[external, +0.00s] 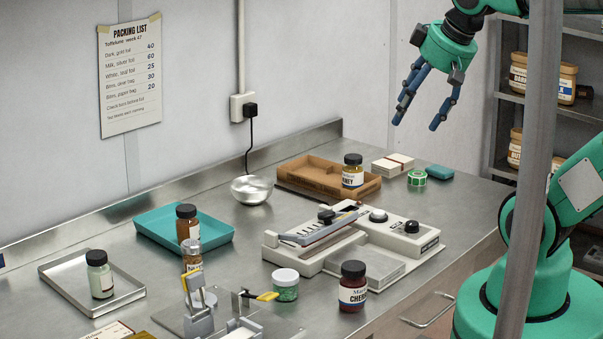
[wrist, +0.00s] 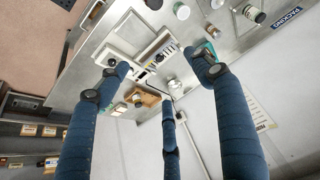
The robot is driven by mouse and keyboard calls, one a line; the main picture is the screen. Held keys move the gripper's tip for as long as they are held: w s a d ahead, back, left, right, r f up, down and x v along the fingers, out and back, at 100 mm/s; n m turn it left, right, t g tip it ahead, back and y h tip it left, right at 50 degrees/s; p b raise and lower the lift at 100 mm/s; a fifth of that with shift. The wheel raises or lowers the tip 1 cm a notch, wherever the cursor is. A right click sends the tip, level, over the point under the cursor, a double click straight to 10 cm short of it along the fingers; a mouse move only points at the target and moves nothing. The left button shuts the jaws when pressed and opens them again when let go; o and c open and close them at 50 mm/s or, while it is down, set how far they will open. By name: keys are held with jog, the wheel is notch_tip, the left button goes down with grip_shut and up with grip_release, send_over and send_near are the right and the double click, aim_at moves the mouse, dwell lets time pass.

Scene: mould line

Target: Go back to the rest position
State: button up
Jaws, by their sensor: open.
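My gripper (external: 424,100) is open and empty, with its blue fingers spread. It hangs high above the right back part of the steel bench (external: 240,235), clear of everything on it. In the wrist view my gripper (wrist: 165,80) shows its fingers apart with nothing held between them; the bench and its items lie far beyond the fingertips.
Below stand a brown tray (external: 300,178) with a jar (external: 352,172), a sealing machine (external: 320,245), a teal tray (external: 150,228), a metal tray (external: 70,285) and several jars. A grey post (external: 530,170) crosses in front of my arm. Shelves (external: 507,95) stand at right.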

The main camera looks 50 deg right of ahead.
notch_tip(320, 180, down, 5)
jog(key=b, duration=0.3)
jog(key=shift+r+b, duration=0.15)
jog(key=shift+b, duration=0.15)
